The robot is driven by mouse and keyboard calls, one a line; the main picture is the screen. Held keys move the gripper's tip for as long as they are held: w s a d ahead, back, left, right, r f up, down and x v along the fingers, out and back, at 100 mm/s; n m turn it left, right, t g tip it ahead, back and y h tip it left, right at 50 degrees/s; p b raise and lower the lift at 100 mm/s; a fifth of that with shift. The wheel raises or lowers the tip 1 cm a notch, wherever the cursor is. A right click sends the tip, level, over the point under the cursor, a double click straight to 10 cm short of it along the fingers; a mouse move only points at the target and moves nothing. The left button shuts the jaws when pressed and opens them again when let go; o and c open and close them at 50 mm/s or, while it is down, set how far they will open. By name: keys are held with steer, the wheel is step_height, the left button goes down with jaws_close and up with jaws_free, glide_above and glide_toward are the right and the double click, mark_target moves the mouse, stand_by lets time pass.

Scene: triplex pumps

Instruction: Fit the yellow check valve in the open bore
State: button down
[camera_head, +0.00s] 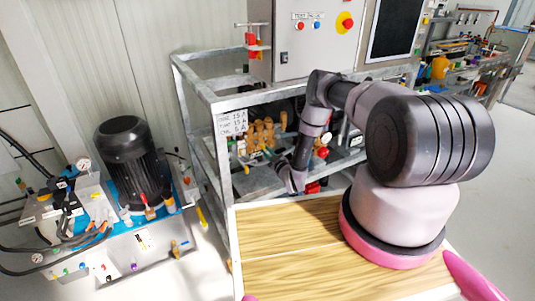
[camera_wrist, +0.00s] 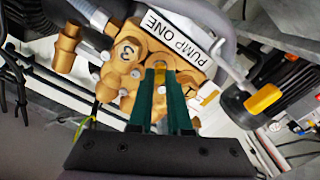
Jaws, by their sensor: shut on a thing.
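In the wrist view, my gripper (camera_wrist: 160,68) has two long green fingers, shut on a small yellow piece, the check valve (camera_wrist: 160,74). Only a little of the valve shows between the fingertips. The fingertips lie over the brass pump head (camera_wrist: 125,75), which bears a "3" and stands beside the "PUMP ONE" label (camera_wrist: 175,40). I cannot tell whether the valve touches the pump. The open bore is not clearly visible; the fingers cover that part. In the head view, my arm reaches into the frame beside the brass pumps (camera_head: 262,133), and the fingertips cannot be made out.
A valve with a yellow-orange lever (camera_wrist: 262,98) and a dark motor (camera_wrist: 295,85) are on the right in the wrist view. A hose (camera_wrist: 88,12) runs to the pump. In the head view, grey frame bars (camera_head: 222,106) surround the pumps, with a control cabinet (camera_head: 300,55) above.

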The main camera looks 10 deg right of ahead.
steer(key=shift+x, duration=1.05)
stand_by(0.5)
stand_by(0.4)
steer(key=c, duration=0.8)
jaws_free()
